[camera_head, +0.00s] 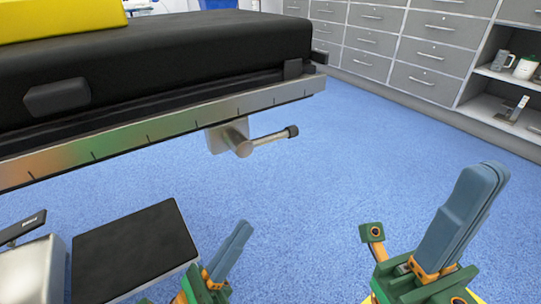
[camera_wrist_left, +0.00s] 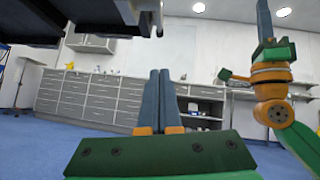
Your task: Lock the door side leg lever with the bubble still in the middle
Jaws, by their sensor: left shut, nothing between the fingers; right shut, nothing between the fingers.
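A metal lever (camera_head: 268,138) with a black knob sticks out to the right from a bracket under the side rail (camera_head: 190,118) of the operating table (camera_head: 170,55). I cannot tell whether it is locked, or whether it is the door side leg lever. No bubble level is visible. My left gripper (camera_head: 241,228) is shut and empty, below the lever and apart from it. Its closed blue fingers also show in the left wrist view (camera_wrist_left: 160,78). My right gripper (camera_head: 486,172) is shut and empty at the right, well away from the lever.
A black flat panel (camera_head: 135,250) with a pale edge lies low at the left, beside a metal box (camera_head: 30,272). Grey drawer cabinets (camera_head: 425,60) and open shelves (camera_head: 500,90) stand at the back right. Blue floor (camera_head: 350,160) lies clear between table and cabinets.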

